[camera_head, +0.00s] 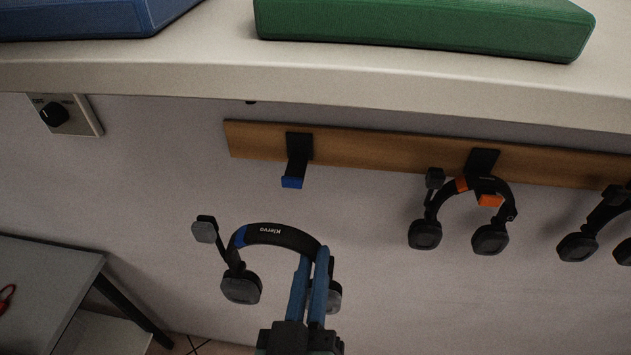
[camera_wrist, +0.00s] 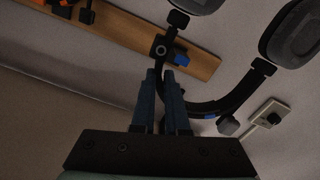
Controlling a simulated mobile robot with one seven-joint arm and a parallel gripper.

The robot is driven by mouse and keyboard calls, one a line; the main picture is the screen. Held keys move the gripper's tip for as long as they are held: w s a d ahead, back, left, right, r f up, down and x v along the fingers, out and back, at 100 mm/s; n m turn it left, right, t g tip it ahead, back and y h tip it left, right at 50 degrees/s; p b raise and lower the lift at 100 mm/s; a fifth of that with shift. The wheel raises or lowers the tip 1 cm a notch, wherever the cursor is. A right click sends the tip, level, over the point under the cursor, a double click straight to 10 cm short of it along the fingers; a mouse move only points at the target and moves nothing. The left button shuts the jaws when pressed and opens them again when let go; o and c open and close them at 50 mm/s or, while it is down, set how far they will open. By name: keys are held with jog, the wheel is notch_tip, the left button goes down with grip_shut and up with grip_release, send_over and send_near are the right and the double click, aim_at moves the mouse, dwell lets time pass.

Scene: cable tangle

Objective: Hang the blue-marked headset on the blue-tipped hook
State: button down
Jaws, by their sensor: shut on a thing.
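The blue-marked headset (camera_head: 277,236) is black with a blue band on the left part of its headband. My gripper (camera_head: 318,258) is shut on the right side of the headband and partly hides the right ear cup. The headset is upright, below the blue-tipped hook (camera_head: 293,170) and apart from it in the head view. That hook is black, bare, and fixed to a wooden rail. In the wrist view my gripper (camera_wrist: 161,75) holds the headset's headband (camera_wrist: 222,104), and the blue tip (camera_wrist: 181,59) of the hook shows just beyond the fingertips.
An orange-marked headset (camera_head: 463,184) hangs on an orange-tipped hook (camera_head: 490,200) to the right on the wooden rail (camera_head: 393,165). Another headset (camera_head: 603,225) hangs at the right edge. A shelf (camera_head: 180,75) with green (camera_head: 430,25) and blue binders overhangs the rail. A wall dial (camera_head: 66,114) is at left.

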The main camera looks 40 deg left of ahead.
jog(key=f+b+x, duration=0.2)
jog(key=b+x, duration=0.4)
jog(key=x, duration=0.9)
jog(key=shift+w+a+b, duration=0.2)
jog(key=shift+w+b, duration=0.1)
dwell(0.7)
jog(key=shift+f, duration=0.15)
jog(key=c, duration=0.9)
grip_release()
jog(key=shift+o, duration=0.3)
jog(key=shift+f, duration=0.15)
